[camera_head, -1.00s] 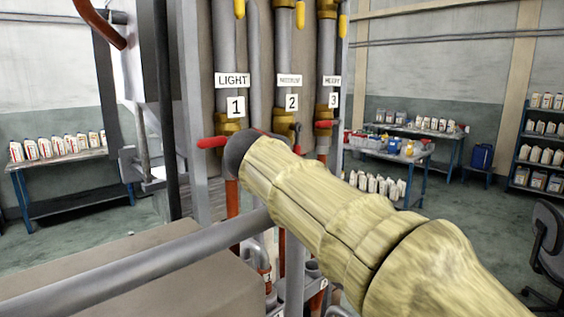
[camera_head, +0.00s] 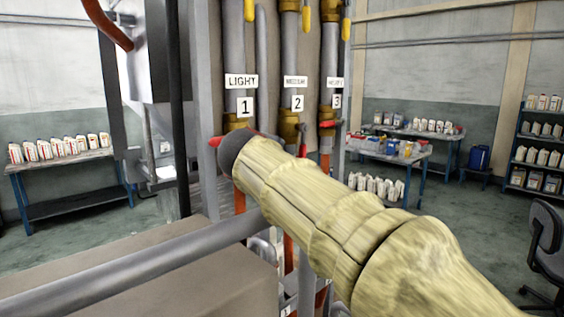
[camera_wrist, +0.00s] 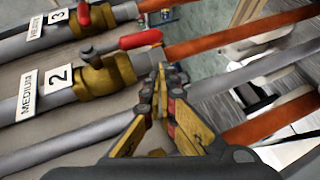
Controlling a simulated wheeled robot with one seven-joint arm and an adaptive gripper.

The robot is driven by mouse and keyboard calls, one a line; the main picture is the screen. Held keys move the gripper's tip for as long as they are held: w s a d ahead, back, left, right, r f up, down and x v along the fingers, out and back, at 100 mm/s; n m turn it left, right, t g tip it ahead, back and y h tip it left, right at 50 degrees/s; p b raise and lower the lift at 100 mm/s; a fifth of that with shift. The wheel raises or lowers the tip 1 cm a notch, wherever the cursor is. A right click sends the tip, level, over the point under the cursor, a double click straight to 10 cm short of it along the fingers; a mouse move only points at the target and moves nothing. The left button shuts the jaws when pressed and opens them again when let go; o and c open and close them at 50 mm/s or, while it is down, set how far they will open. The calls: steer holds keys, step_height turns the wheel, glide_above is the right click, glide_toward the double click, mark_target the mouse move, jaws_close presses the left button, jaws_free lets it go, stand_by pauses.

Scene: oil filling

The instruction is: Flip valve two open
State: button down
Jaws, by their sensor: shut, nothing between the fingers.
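Valve two is a brass valve (camera_wrist: 100,76) on the grey pipe with the MEDIUM label and the "2" plate (camera_wrist: 57,78). Its lever has a red grip (camera_wrist: 140,39) and lies roughly along the pipe, pointing toward the orange section in the wrist view. In the head view the brass valve two (camera_head: 289,125) shows above my arm; the arm hides most of what is below it. My gripper (camera_wrist: 164,72) is shut and empty beside pipe two, its tips close to the end of the red grip, with a small gap in the picture. The head view hides its fingers.
Valve three (camera_wrist: 92,20), with a red handle across its pipe, is alongside. Valve one's red handle (camera_head: 215,142) shows by my arm at left. Other pipes run close to the gripper. Tables with bottles (camera_head: 60,148) stand far back.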

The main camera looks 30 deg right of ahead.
steer(key=s+a+p, duration=0.1)
steer(key=s+a, duration=0.6)
steer(key=shift+a+r+p, duration=0.25)
steer(key=shift+r+p, duration=0.05)
steer(key=shift+r, duration=0.05)
stand_by(0.4)
